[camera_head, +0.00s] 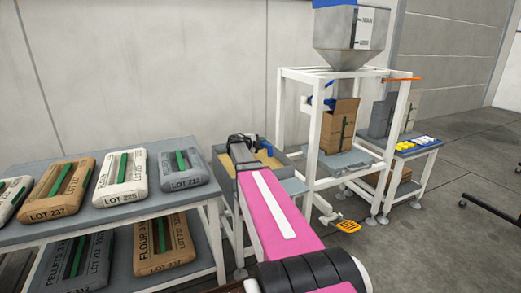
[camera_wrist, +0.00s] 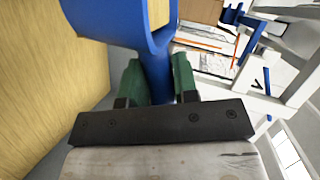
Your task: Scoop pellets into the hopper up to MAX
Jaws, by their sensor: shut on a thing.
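The grey hopper (camera_head: 345,42) sits on top of a white frame, with a white panel and a green strip on its face. No MAX mark is legible, and its inside is hidden. A grey bin (camera_head: 288,157) of tan pellets (camera_head: 268,161) stands between the rack and the frame. My gripper (camera_wrist: 158,80) is shut on the handle of a blue scoop (camera_wrist: 110,18), between green fingers. The scoop also shows over the bin in the head view (camera_head: 267,143). Something tan shows inside the scoop. Pellets (camera_wrist: 45,80) fill the left of the wrist view.
A rack (camera_head: 120,215) with several labelled sacks stands at left. A side table (camera_head: 418,149) holds yellow and blue items. Floor at right is mostly clear.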

